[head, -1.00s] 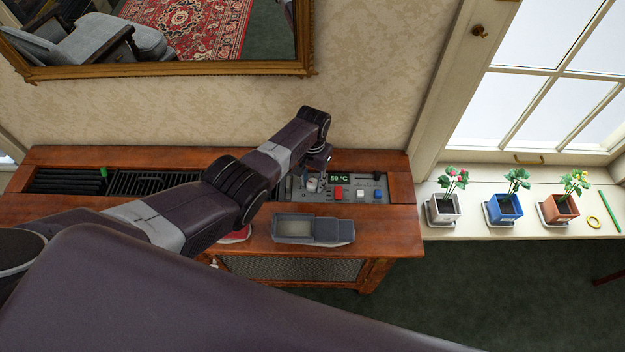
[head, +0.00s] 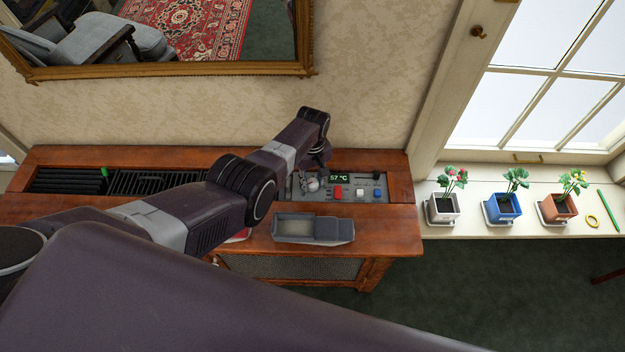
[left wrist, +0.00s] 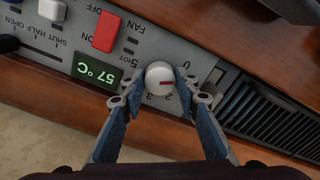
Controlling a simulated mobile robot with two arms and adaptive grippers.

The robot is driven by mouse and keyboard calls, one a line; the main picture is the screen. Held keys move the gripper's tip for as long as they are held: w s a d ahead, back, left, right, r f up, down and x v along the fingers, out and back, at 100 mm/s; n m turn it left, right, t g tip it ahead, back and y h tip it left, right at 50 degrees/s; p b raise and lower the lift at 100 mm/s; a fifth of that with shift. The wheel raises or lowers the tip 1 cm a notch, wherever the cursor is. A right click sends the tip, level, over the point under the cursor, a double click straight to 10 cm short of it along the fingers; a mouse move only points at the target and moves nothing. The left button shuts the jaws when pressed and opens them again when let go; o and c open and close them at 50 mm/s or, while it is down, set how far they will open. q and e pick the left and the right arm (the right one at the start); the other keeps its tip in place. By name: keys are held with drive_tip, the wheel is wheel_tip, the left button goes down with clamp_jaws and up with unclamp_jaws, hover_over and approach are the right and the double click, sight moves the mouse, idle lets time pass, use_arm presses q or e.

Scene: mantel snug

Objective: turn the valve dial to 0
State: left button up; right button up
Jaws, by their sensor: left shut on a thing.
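The valve dial (left wrist: 160,78) is a round pale knob with a red pointer line, set in a grey control panel (left wrist: 215,50). In the left wrist view the red line points right and slightly down. A 0 is printed to the dial's upper right, with 2 and 3 below it. My left gripper (left wrist: 161,80) is shut on the dial, one blue-grey finger on each side. In the head view the dial (head: 313,184) shows beneath my left wrist. My right gripper is not in view.
The display (head: 339,178) reads 57 °C, with a red switch (head: 338,191) close by. A grey box (head: 305,228) stands in front of the panel on the wooden cabinet (head: 390,245). Potted plants stand on the white windowsill (head: 470,230) at right.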

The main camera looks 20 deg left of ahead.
sight(313, 182)
use_arm(q)
drive_tip(key=shift+w+n, duration=0.1)
drive_tip(key=shift+n, duration=1.5)
drive_tip(key=o, duration=1.2)
drive_tip(key=shift+c, duration=0.2)
drive_tip(key=shift+r, duration=0.15)
wheel_tip(313, 182, up, 12)
drive_tip(key=shift+f, duration=0.2)
